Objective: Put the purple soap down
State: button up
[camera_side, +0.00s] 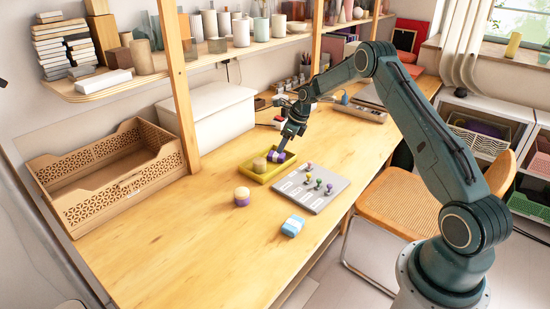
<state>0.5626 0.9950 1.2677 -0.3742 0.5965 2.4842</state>
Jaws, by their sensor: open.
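The purple soap (274,157), purple with a pale part, is at the back right of the shallow yellow tray (256,178). My gripper (281,150) points down right at the soap, with its jaws open around or just above it. Whether the fingers touch the soap is too small to tell. A tan round piece (260,165) sits in the tray to the left of the soap.
A tan and purple round piece (242,197) and a light blue and white block (293,226) stand in front of the tray. A grey board (316,200) with several coloured pegs lies to the right. A wooden crate (75,205) stands left, beside a shelf post (181,95).

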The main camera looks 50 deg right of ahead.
jog(key=v, duration=0.7)
jog(key=shift+r, duration=0.2)
jog(key=shift+r, duration=0.1)
jog(key=s+a+r+n+h, duration=0.1)
jog(key=s+a+r+n, duration=0.55)
jog(key=a+r, duration=0.3)
jog(key=s+a+r+n, duration=0.6)
jog(key=a+r+n, duration=0.2)
jog(key=r, duration=0.2)
jog(key=s+a+n, duration=0.5)
jog(key=s+n, duration=0.3)
jog(key=s, duration=0.4)
jog(key=s+a+n+t, duration=0.1)
jog(key=s+a+n, duration=0.4)
jog(key=s+n, duration=0.4)
jog(key=s, duration=0.3)
jog(key=shift+s+r+h, duration=0.2)
jog(key=shift+s+h, duration=0.1)
